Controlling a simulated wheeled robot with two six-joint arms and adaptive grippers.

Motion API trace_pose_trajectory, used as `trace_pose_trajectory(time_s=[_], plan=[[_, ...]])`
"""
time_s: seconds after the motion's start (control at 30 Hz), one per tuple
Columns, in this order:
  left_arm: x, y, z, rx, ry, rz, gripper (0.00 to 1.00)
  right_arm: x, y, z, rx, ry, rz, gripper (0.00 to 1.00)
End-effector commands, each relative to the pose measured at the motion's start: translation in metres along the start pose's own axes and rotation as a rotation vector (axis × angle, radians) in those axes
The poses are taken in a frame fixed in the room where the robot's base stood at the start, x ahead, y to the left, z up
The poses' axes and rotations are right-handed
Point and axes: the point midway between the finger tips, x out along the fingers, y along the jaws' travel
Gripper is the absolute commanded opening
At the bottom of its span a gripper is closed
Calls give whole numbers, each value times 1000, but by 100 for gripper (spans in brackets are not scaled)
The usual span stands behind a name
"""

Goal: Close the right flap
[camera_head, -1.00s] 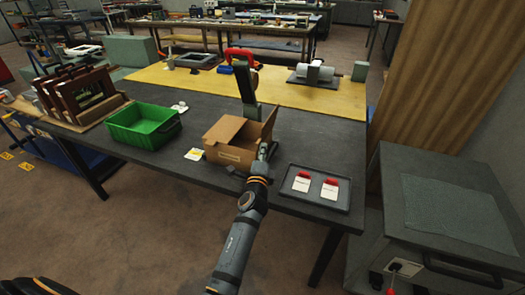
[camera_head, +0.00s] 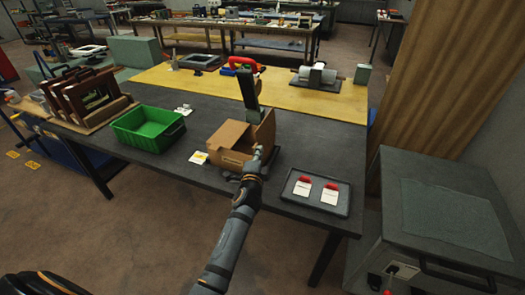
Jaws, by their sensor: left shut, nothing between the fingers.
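A brown cardboard box (camera_head: 232,138) stands on the dark table top. Its right flap (camera_head: 265,130) stands up along the right side, roughly upright. The gripper and wrist hide part of the box's right side. My right gripper is not in view.
A dark tray (camera_head: 315,192) with two red-and-white cards lies right of the box. A green bin (camera_head: 148,128) stands to the left. A grey cabinet (camera_head: 440,215) stands at far right.

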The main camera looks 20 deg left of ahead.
Motion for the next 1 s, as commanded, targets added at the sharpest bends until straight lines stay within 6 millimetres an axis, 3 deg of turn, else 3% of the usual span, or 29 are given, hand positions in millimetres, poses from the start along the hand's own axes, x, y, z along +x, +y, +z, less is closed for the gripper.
trace_pose_trajectory(time_s=[0.03,0.4,1.0], plan=[[1,-8,2,-37,0,10,0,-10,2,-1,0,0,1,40],[7,-12,27,-381,-1,97,0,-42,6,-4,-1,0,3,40],[15,0,61,-933,-2,234,0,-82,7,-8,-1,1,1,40]])
